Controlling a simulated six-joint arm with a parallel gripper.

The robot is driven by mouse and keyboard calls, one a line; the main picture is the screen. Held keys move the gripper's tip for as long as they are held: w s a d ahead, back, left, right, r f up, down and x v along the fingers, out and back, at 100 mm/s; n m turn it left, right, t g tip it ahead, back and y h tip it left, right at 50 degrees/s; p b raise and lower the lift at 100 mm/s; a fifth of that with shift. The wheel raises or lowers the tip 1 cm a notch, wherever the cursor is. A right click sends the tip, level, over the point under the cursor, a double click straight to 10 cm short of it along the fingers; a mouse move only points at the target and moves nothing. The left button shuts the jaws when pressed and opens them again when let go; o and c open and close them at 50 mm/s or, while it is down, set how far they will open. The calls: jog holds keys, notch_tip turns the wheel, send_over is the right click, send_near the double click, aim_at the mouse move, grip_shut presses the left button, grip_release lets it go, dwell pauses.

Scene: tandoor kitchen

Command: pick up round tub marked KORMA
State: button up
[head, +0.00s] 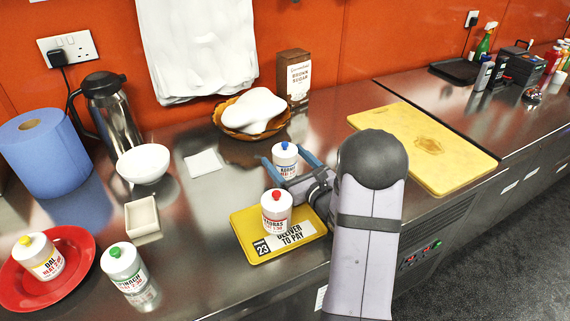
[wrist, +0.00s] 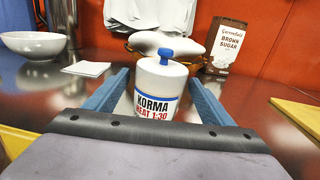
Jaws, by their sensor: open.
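The round tub marked KORMA (wrist: 158,88) is white with a blue knob on its lid and a blue band. It stands upright on the steel counter, and it also shows in the head view (head: 285,157). My gripper (head: 289,160) is open, with its blue fingers on either side of the tub. In the wrist view the fingers (wrist: 160,90) flank the tub with a gap visible at each side. The lower part of the tub is partly hidden by my gripper.
A yellow tray (head: 247,229) holding a red-knobbed tub (head: 277,212) lies just in front. A basket (head: 226,124) with a white lump and a brown sugar box (head: 293,77) stand behind. A white napkin (head: 204,164) lies left. A yellow board (head: 465,165) lies right.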

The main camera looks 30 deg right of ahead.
aim_at(278, 148)
jog(key=shift+w+a+r+p, duration=0.1)
jog(key=shift+w+p, duration=0.2)
jog(key=shift+w, duration=0.8)
jog(key=shift+w+a+r+p, duration=0.1)
jog(key=shift+w+p, duration=0.2)
jog(key=shift+w, duration=0.8)
jog(key=shift+c, duration=0.6)
jog(key=shift+r, duration=0.1)
jog(key=c, duration=1.2)
jog(key=shift+r, duration=0.1)
notch_tip(278, 148, up, 10)
jog(key=shift+b, duration=0.4)
